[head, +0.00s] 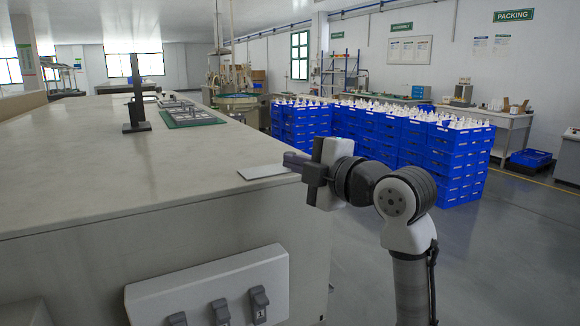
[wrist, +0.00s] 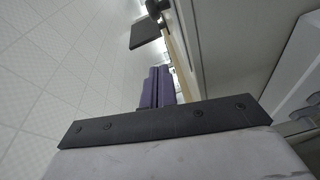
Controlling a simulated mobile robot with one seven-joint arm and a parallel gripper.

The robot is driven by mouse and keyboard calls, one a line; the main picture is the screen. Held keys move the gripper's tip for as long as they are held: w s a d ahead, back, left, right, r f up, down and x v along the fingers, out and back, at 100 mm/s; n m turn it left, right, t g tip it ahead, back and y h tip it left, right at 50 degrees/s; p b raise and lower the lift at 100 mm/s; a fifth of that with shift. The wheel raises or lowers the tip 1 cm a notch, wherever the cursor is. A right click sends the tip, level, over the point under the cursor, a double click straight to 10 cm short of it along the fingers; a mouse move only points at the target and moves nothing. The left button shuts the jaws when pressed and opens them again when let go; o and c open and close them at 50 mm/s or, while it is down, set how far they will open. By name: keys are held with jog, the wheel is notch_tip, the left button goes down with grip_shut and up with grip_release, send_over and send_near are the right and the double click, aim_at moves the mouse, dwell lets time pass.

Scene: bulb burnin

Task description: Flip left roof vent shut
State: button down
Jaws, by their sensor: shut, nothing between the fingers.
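The broad pale top (head: 130,170) of a large cabinet fills the left of the head view. A thin light-grey plate (head: 263,172) lies flat at its right edge; I cannot tell whether it is a roof vent. No flap is clearly recognizable as the left roof vent. My gripper (head: 287,160) is at the cabinet's right edge, just beyond the plate in the picture, pointing left. In the wrist view its purple fingers (wrist: 157,72) are together and empty. A dark flat piece (wrist: 145,33) shows beyond them. Whether the gripper touches the plate is unclear.
A dark upright stand (head: 135,95) and a green mat (head: 190,115) with flat items are farther back on the top. A panel with several switches (head: 210,300) is on the cabinet's front. Stacked blue crates (head: 400,140) stand behind my arm. Open floor (head: 500,260) lies right.

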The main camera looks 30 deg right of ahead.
jog(key=b+v, duration=0.1)
jog(key=v, duration=0.4)
jog(key=shift+s+d+f, duration=0.1)
jog(key=shift+s, duration=0.3)
